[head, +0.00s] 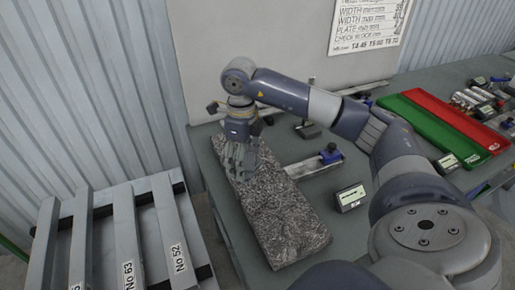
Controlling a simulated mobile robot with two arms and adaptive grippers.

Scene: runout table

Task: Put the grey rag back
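My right arm comes in from the lower right and arches over the table. My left gripper is not in view.
A metal bar tool with a blue knob (330,154) and a small labelled box (351,198) lie right of the rag. A slatted grey pallet (112,235) stands left of the table.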

